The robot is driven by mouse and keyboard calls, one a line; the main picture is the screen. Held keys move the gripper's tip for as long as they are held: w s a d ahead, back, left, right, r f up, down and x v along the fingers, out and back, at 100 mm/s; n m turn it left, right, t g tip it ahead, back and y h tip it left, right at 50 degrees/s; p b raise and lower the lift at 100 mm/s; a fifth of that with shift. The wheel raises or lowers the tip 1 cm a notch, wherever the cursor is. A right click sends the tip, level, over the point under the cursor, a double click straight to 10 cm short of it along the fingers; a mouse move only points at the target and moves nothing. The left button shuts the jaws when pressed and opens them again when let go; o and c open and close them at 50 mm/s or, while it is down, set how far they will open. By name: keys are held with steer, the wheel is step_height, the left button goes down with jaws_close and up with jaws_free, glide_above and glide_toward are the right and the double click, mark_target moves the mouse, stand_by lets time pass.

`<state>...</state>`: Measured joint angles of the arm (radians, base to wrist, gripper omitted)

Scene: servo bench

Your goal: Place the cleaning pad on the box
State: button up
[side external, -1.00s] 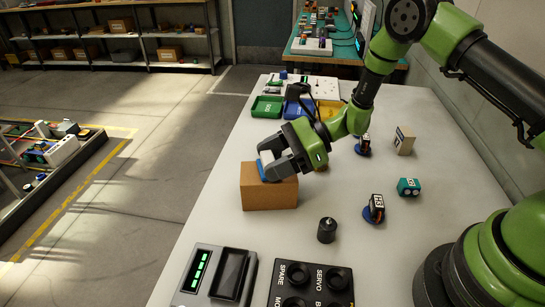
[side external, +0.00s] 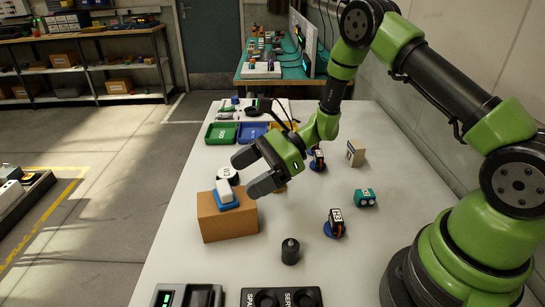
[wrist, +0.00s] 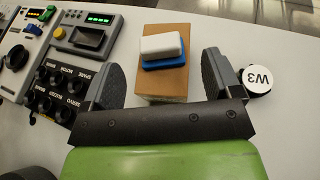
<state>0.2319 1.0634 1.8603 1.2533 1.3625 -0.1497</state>
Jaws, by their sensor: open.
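The cleaning pad (side external: 226,194), white on top with a blue base, lies on top of the brown cardboard box (side external: 228,226). In the wrist view the pad (wrist: 163,48) rests flat on the far part of the box (wrist: 165,88), inside its edges. My gripper (side external: 252,172) is open and empty, above and to the right of the pad in the side view, apart from it. In the wrist view the two dark fingers (wrist: 165,80) stand wide on either side of the box.
A white round part marked W3 (wrist: 257,80) is close to one finger; it also shows behind the box (side external: 228,175). A black cylinder (side external: 290,251), servos (side external: 334,224) and a teal block (side external: 365,197) stand to the right. Green and blue trays (side external: 221,133) lie behind.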

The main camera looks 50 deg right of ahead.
steer(key=v, duration=0.7)
steer(key=s+a+r+n+g+h, duration=0.2)
steer(key=s+r+n, duration=0.2)
steer(key=r+n, duration=0.15)
steer(key=s+a+r+n+g+h, duration=0.2)
steer(key=s+r+n+h, duration=0.1)
steer(key=s+r+n, duration=0.3)
steer(key=s+d+r+n+t+h, duration=0.2)
steer(key=s+r+n+t+h, duration=0.3)
steer(key=s+r+n, duration=0.2)
steer(key=shift+s+d+t+h, duration=0.3)
steer(key=shift+s+t, duration=0.1)
steer(key=shift+s, duration=0.4)
